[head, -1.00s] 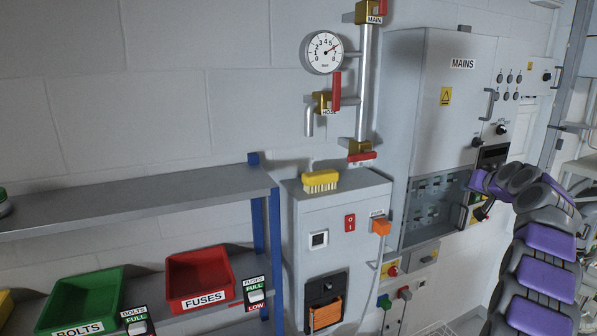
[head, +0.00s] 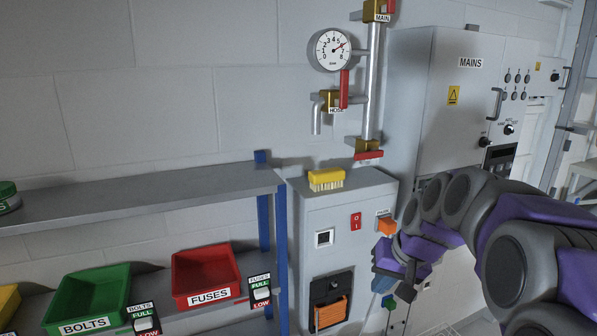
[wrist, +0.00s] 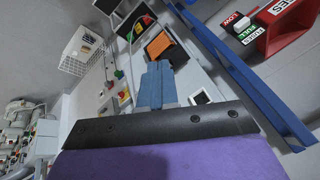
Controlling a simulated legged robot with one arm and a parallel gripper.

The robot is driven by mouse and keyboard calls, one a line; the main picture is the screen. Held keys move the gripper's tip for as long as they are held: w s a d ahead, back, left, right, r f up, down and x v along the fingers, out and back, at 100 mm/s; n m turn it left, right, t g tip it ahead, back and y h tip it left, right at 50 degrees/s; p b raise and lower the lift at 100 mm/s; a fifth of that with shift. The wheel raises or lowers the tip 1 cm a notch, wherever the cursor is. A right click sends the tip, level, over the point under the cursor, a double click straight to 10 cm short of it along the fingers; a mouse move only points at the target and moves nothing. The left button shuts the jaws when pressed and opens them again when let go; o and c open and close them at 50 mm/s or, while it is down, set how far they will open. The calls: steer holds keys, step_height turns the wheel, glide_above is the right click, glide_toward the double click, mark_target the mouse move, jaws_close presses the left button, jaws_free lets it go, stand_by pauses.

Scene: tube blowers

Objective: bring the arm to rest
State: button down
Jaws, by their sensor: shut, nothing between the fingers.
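My arm, purple and grey, reaches in from the right in the head view. It bends down so that my gripper (head: 397,284) hangs in front of the grey machine cabinet, low and to the right of its front. In the wrist view the blue fingers of my gripper (wrist: 156,86) are together with nothing between them. They point toward the grey cabinet (wrist: 185,75) and its orange panel (wrist: 166,46). My arm hides the lower part of the MAINS cabinet (head: 440,95) in the head view.
A shelf at left holds a red FUSES bin (head: 206,278) and a green BOLTS bin (head: 88,300). A yellow brush (head: 326,180) lies on the grey cabinet (head: 345,205). Above are a pressure gauge (head: 333,50) and pipes. The blue shelf post (head: 282,260) stands left of my gripper.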

steer(key=s+a+f+g+h, duration=0.1)
steer(key=s+f, duration=0.5)
steer(key=s, duration=1.1)
steer(key=s+a+f+n+g+h, duration=0.1)
steer(key=s+f+g, duration=0.3)
steer(key=s, duration=1.3)
step_height(320, 180, down, 2)
steer(key=shift+a+f+n+g+h, duration=0.15)
steer(key=shift+a+n+g+h, duration=0.15)
steer(key=shift+a+h, duration=0.1)
